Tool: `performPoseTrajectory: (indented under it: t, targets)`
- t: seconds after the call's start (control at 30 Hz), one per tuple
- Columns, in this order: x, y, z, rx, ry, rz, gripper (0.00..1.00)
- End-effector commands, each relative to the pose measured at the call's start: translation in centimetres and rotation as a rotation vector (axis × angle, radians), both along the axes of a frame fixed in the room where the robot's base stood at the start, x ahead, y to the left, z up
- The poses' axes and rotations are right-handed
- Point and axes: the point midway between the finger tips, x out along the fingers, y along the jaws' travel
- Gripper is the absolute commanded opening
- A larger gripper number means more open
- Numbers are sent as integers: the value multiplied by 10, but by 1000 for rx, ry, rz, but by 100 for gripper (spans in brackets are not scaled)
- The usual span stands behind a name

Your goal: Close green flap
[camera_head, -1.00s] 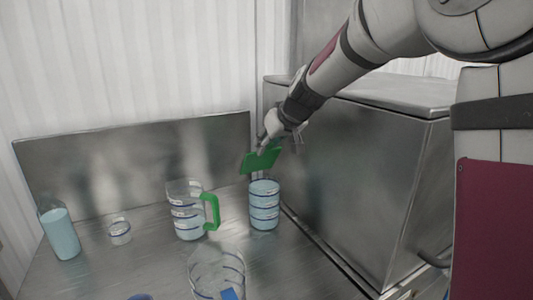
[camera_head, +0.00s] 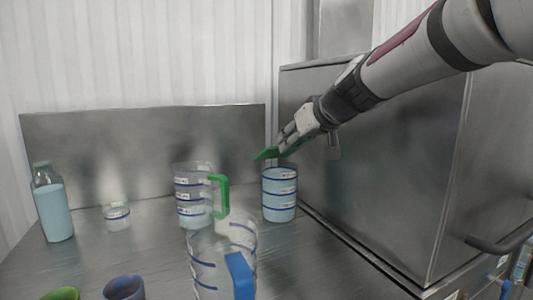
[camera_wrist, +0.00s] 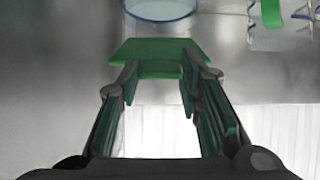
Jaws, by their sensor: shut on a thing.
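The green flap (camera_head: 267,153) is a thin flat green piece at my gripper's tips, just above and left of the rim of a clear round container (camera_head: 280,205) with blue bands. My gripper (camera_head: 287,142) reaches in from the upper right and is shut on the green flap. In the wrist view the flap (camera_wrist: 158,55) spans across the front of both fingers (camera_wrist: 158,88). The container's round rim (camera_wrist: 160,17) shows beyond it at the top. Whether the flap touches the container, or is joined to anything, I cannot tell.
A clear jug with a green handle (camera_head: 222,195) stands left of the container. A jug with a blue handle (camera_head: 240,275) is in front. A bottle (camera_head: 53,213) and a small cup (camera_head: 117,217) stand left. A large metal box (camera_head: 375,165) stands close on the right.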

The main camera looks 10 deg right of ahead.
Motion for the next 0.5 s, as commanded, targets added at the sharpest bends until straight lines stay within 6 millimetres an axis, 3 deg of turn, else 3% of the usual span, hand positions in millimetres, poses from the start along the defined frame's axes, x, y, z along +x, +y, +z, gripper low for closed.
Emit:
performPoseTrajectory:
  t: [0.03, 0.5]
  targets:
    - [-1, 0, -12, 5, -14, 1, 0]
    - [-11, -3, -38, 8, -41, 1, 0]
